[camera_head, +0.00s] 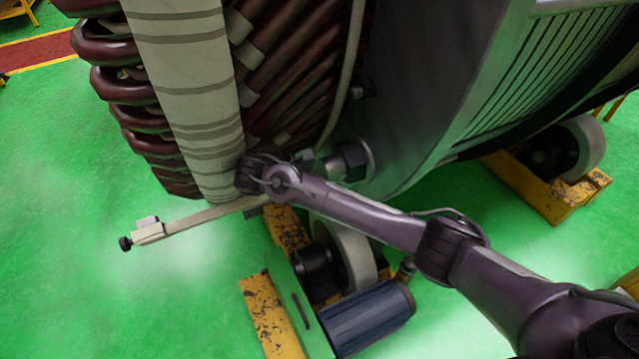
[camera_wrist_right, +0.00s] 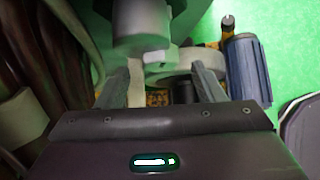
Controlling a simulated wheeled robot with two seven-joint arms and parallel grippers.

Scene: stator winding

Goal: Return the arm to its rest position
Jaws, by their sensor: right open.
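My right arm (camera_head: 370,220) reaches in from the lower right of the head view, and its wrist is at the lower edge of the stator. In that view the right gripper's fingers are hidden or cannot be made out. In the right wrist view, my right gripper (camera_wrist_right: 159,75) is open, with its two fingers apart and nothing held between them. A grey round fitting (camera_wrist_right: 142,25) stands just beyond the fingers. The stator (camera_head: 410,90) fills the top of the head view, with dark red coils (camera_head: 290,85) and a cream wrapped band (camera_head: 185,75). My left gripper is not in view.
A pale bar (camera_head: 195,219) with a black knob sticks out left below the coils. Under the stator are a roller wheel (camera_head: 345,255), a yellow stand (camera_head: 268,318) and a blue motor (camera_head: 368,318). Another roller (camera_head: 580,145) is at right. Green floor at left is clear.

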